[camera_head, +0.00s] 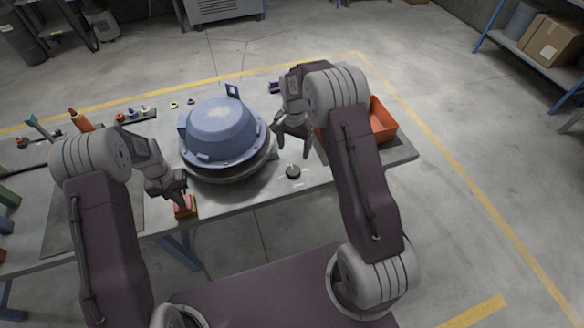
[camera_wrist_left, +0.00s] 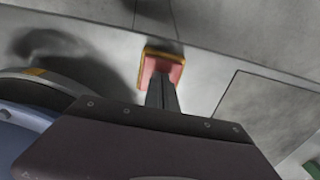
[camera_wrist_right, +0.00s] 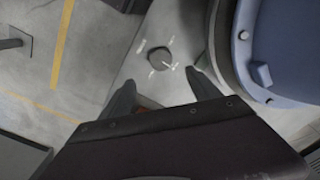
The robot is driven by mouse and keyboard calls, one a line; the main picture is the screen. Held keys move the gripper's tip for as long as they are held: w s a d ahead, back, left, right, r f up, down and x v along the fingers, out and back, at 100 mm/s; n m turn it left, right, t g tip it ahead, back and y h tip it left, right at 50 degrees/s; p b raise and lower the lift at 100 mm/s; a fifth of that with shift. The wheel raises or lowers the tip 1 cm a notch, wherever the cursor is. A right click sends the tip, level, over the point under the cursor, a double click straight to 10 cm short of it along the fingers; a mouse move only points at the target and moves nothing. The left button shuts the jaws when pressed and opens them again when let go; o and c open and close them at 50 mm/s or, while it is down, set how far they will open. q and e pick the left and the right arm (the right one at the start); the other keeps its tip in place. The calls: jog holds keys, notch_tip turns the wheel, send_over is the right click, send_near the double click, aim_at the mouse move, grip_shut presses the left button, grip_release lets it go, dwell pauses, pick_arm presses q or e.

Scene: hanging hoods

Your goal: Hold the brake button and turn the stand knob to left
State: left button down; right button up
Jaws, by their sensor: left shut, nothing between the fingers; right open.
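The brake button (camera_head: 186,207) is a red button on a yellow base at the table's front edge. It also shows in the left wrist view (camera_wrist_left: 163,66). My left gripper (camera_head: 180,196) is shut and empty, its fingertips over the red top; they appear to touch it. The stand knob (camera_head: 293,171) is a dark round knob on the table, right of the blue hood (camera_head: 222,130) on its round stand. In the right wrist view the knob (camera_wrist_right: 160,58) has a white pointer line and marks around it. My right gripper (camera_head: 293,138) is open above and behind the knob, apart from it.
An orange bin (camera_head: 382,122) stands on the table at the right, partly behind my right arm. Several small tools and parts lie at the left and back of the table. The hood and stand fill the space between my grippers.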

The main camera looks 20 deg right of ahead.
aim_at(293, 170)
notch_tip(293, 170, down, 12)
jog(key=shift+r, duration=0.1)
dwell(0.4)
jog(key=c, duration=1.4)
